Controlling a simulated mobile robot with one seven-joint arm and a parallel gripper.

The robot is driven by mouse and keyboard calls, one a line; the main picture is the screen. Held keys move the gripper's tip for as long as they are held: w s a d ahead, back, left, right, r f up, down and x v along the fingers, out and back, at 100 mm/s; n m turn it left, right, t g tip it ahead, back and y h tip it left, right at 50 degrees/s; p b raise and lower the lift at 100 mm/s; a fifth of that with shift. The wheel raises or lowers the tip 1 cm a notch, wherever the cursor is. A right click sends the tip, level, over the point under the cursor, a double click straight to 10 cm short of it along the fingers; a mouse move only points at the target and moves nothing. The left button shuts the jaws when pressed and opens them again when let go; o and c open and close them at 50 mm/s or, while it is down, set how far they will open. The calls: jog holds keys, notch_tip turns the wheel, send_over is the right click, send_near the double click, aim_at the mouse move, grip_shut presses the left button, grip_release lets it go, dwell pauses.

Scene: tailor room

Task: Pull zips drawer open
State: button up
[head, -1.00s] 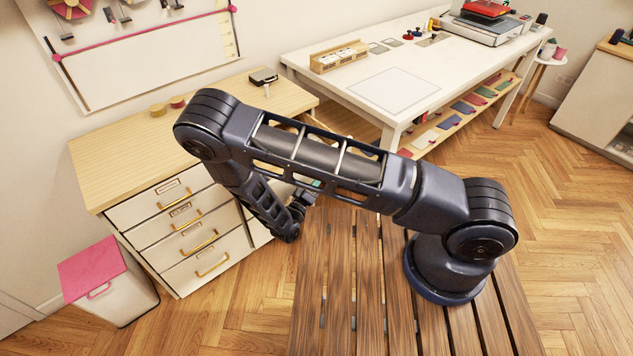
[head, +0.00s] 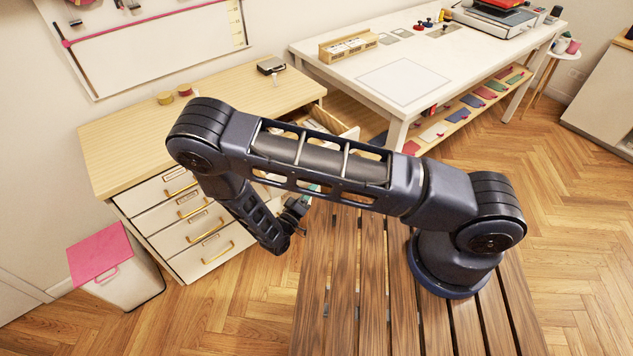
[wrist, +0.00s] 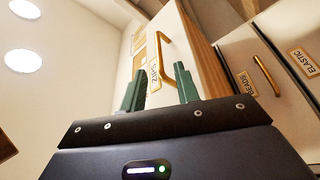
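The zips drawer (wrist: 183,50) has a pale front with a ZIPS label and a brass bar handle (wrist: 166,45). It stands out from the cabinet (head: 105,150), with its wooden side showing in the wrist view. In the head view the open drawer (head: 348,132) shows behind my arm, with items inside; much of it is hidden. My gripper (wrist: 159,68) has its two green fingers apart. The handle appears between and just beyond the fingertips; I cannot tell whether they touch it. My gripper also shows partly in the head view (head: 298,210).
Other drawers with brass handles are closed, including one labelled ELASTIC (wrist: 303,62). A pink-lidded bin (head: 105,265) stands left of the cabinet. A white worktable (head: 400,80) is at right. Wooden slats (head: 345,290) lie below my arm; herringbone floor is clear at right.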

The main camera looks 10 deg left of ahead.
jog(key=shift+v, duration=0.95)
